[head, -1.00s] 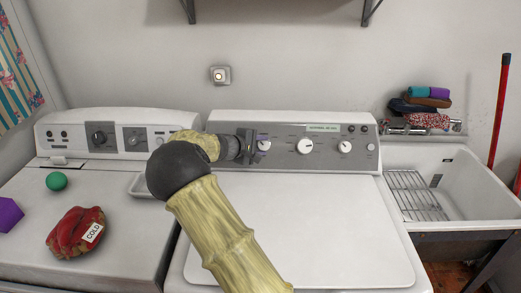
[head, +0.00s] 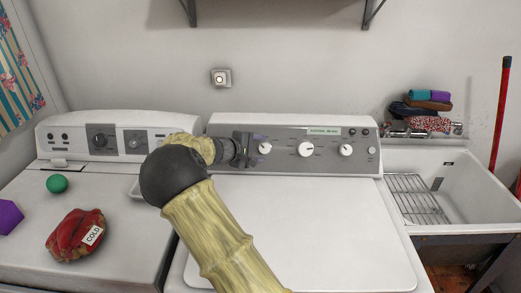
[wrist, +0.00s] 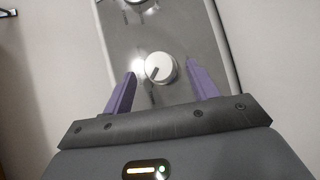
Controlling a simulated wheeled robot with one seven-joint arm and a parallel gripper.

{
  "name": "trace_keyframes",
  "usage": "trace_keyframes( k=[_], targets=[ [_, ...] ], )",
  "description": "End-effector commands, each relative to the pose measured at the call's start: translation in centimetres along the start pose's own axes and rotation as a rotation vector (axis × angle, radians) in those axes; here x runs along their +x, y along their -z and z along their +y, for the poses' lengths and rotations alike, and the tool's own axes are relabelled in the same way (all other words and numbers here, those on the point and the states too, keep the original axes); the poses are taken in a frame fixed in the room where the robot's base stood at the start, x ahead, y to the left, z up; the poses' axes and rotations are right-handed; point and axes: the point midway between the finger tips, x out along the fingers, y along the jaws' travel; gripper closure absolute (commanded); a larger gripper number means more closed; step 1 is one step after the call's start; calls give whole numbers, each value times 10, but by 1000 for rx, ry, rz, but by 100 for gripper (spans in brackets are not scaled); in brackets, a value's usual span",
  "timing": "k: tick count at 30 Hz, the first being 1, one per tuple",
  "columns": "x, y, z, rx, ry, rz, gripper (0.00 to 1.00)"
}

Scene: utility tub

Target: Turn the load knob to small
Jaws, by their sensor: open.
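The washer's control panel (head: 225,129) has three white knobs in a row. The left knob (head: 265,148) is nearest my gripper (head: 249,149), which is just left of it. Right of it are the middle knob (head: 306,149) and the right knob (head: 346,150). Their labels are too small to read, so I cannot tell which is the load knob. In the wrist view, my open gripper's purple fingers (wrist: 160,78) stand either side of a white knob (wrist: 160,67), with gaps showing. Its dark pointer mark slants to lower left.
A second machine (head: 75,185) at left carries a green ball (head: 57,183), a purple block (head: 9,217) and a red glove-like item (head: 72,236) tagged COLD. A sink (head: 470,200) stands at right.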

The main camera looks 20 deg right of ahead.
Motion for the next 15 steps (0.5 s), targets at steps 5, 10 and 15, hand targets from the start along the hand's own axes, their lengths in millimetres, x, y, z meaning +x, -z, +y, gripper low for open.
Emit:
trace_keyframes(
  k=[5,10,15],
  targets=[
    [-35,1,0,1,0,5,42],
    [-69,1,-1,0,0,5,42],
    [-103,1,-1,0,0,6,42]
  ],
)
